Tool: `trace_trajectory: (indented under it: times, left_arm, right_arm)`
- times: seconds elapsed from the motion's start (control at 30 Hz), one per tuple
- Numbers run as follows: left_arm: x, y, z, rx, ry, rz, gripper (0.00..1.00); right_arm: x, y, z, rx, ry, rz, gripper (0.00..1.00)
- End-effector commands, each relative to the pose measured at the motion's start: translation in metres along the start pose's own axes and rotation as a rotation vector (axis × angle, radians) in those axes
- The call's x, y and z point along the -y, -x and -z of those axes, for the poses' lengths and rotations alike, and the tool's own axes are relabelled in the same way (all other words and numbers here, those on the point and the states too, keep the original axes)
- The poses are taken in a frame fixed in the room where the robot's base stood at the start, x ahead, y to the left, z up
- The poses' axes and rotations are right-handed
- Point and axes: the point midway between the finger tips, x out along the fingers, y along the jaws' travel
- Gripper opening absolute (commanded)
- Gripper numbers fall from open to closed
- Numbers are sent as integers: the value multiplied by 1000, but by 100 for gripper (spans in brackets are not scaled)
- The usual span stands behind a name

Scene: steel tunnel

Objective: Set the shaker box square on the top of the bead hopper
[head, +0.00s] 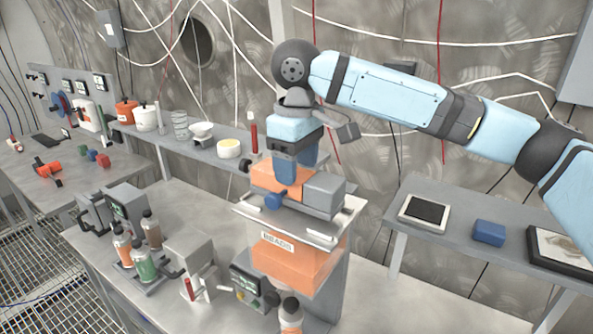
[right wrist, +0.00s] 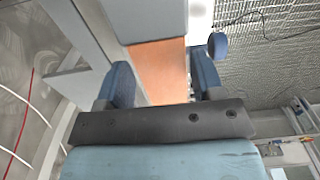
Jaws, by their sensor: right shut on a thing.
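The shaker box is an orange block (head: 276,180) with a grey block (head: 324,193) on its right and a blue knob (head: 274,201) in front. The bead hopper (head: 296,262) is orange, labelled BEADS, with a pale flat rim. My right gripper (head: 290,178) points down and is shut on the shaker box, over the hopper's top. In the right wrist view the orange block (right wrist: 161,72) sits between the two blue fingers (right wrist: 163,82). The box looks roughly in line with the rim; I cannot tell whether it touches. My left gripper is out of view.
Bottles in a rack (head: 146,248) and grey devices stand left of the hopper on the same bench. A right side table holds a blue block (head: 489,233).

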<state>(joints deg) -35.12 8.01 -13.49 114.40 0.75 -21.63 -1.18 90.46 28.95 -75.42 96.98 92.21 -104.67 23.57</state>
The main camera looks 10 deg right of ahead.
Motion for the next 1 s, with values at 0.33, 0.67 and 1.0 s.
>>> trace_trajectory:
  times: [0.33,0.67,1.0]
  left_arm:
    - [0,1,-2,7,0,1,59]
    - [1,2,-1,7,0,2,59]
    - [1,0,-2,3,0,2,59]
  right_arm:
    - [0,-18,0,-2,1,0,23]
    - [0,-20,0,-1,0,0,87]
    - [0,-10,1,-3,0,-1,87]
